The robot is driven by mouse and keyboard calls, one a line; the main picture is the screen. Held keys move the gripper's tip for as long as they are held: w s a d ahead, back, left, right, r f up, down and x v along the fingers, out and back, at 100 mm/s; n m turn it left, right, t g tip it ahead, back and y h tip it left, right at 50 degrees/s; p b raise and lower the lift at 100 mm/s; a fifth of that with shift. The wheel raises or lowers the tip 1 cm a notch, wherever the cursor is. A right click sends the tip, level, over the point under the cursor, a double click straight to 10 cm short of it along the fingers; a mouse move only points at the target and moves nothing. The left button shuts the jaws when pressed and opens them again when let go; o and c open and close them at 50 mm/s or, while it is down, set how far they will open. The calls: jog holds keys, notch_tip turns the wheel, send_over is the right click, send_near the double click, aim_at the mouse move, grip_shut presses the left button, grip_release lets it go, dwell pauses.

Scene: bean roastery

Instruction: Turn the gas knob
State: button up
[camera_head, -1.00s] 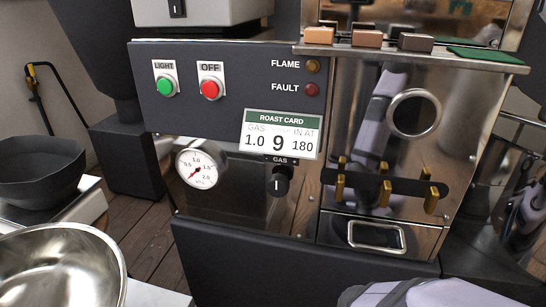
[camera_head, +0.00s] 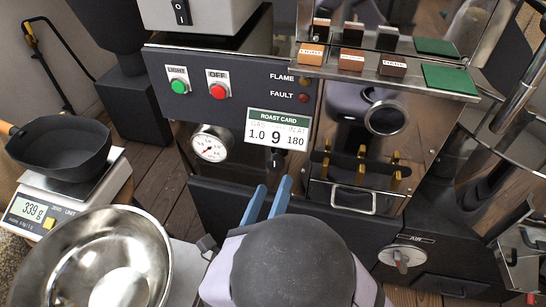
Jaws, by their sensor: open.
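The gas knob (camera_head: 276,160) shows only as a dark shape just under the roast card on the roaster's front, and I cannot make out its pointer. The round white pressure gauge (camera_head: 210,147) is to its left. The roast card (camera_head: 278,129) reads gas 1.0, 9 and 180. My gripper (camera_head: 268,187) is open and empty, its two blue fingers apart and pointing toward the panel, below the knob in the picture. I cannot tell how far they are from it.
A steel bowl (camera_head: 150,235) and a scale (camera_head: 38,208) bearing a dark pan (camera_head: 62,150) are at left. Green light (camera_head: 179,87) and red off (camera_head: 218,91) buttons sit above the gauge.

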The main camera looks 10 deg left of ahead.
aim_at(273, 166)
jog(key=shift+n+y, duration=0.5)
jog(key=shift+w+a+r+b, duration=0.1)
jog(key=shift+w+a+b, duration=0.15)
jog(key=shift+w, duration=0.6)
jog(key=shift+w+a+b, duration=0.2)
jog(key=shift+w+b, duration=0.1)
jog(key=shift+w, duration=0.6)
jog(key=shift+w+a+r+b, duration=0.1)
jog(key=shift+w+a+b, duration=0.15)
jog(key=shift+w, duration=1.35)
jog(key=c, duration=1.1)
